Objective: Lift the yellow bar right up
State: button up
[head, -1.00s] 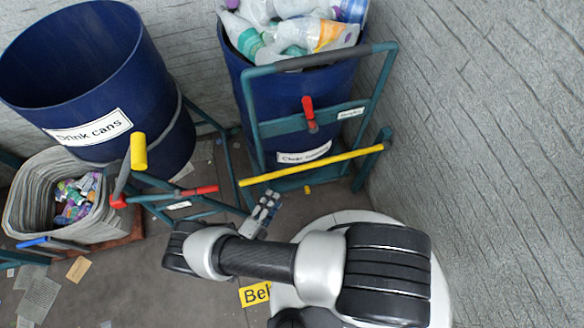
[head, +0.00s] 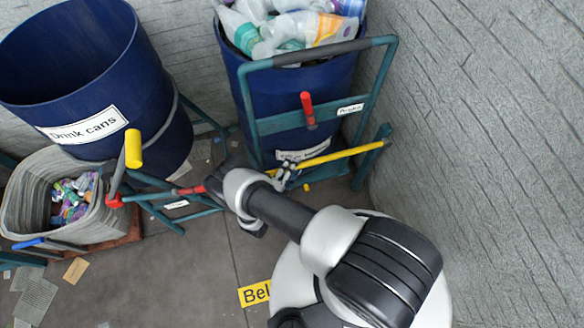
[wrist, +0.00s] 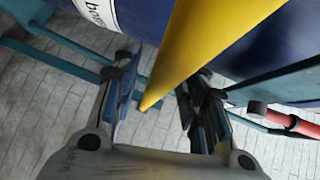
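The yellow bar (head: 345,154) is a long thin lever hinged at its right end on a teal post, in front of the right blue bin in the head view. It slopes slightly down to the left, and my arm and gripper hide its left end. My gripper (head: 287,178) is at that left part of the bar. In the wrist view the yellow bar (wrist: 205,50) runs from the top right to a free end between the two fingers of my gripper (wrist: 160,105). The fingers are open and apart, with a clear gap on the left side of the bar.
A teal frame (head: 262,68) with a red handle (head: 307,107) stands before the right bin (head: 228,65) of plastic bottles. A "Drink cans" bin (head: 60,65) and a yellow-gripped lever (head: 133,149) are at left. A grey wall closes the right side.

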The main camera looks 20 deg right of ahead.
grip_shut()
dwell(0.5)
